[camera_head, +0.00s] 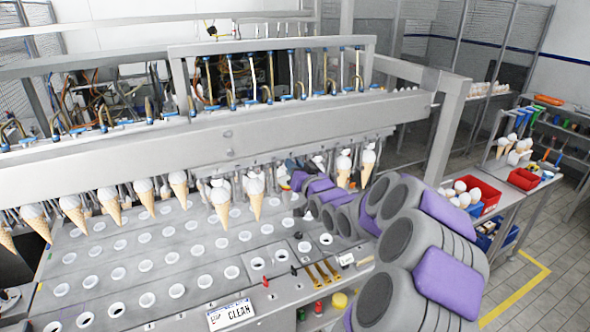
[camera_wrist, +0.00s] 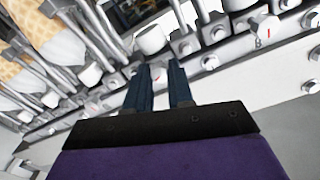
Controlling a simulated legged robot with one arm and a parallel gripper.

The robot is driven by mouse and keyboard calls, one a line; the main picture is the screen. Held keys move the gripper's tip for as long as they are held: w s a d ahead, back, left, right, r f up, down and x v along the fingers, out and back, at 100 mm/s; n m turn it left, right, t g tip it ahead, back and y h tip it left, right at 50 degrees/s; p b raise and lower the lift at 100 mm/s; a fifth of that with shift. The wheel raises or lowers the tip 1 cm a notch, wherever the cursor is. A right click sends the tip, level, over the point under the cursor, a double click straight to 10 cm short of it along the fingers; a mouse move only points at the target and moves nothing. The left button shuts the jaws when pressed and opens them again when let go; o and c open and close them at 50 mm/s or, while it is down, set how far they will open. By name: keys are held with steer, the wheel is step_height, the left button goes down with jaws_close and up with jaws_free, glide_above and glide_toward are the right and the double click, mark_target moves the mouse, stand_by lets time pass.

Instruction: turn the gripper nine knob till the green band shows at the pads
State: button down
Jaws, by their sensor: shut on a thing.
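My gripper (camera_wrist: 159,66) has two dark blue fingers, set slightly apart and reaching up to the row of metal cone-gripper fittings. It is shut on a small knob that is mostly hidden between and beyond the fingertips; its number cannot be read. In the head view my gripper (camera_head: 291,164) is at the row under the machine's beam, largely hidden by my purple and grey arm. A nearby fitting in the wrist view bears a label like "8" (camera_wrist: 258,43) with a red mark. I see no green band at the pads.
Filled cones (camera_head: 222,199) hang along the beam (camera_head: 210,137), and more cones (camera_wrist: 50,40) are close at the left of the wrist view. Below is a plate (camera_head: 190,262) with rows of round holes. Red bins (camera_head: 482,192) stand on a right-hand bench. The tiled floor there is clear.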

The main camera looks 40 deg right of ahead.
steer(key=n+b, duration=0.2)
steer(key=b, duration=0.1)
steer(key=shift+n, duration=0.4)
steer(key=c, duration=1)
jaws_free()
steer(key=shift+d, duration=0.15)
steer(key=b+v, duration=0.2)
steer(key=v, duration=1.5)
steer(key=shift+s+f, duration=0.2)
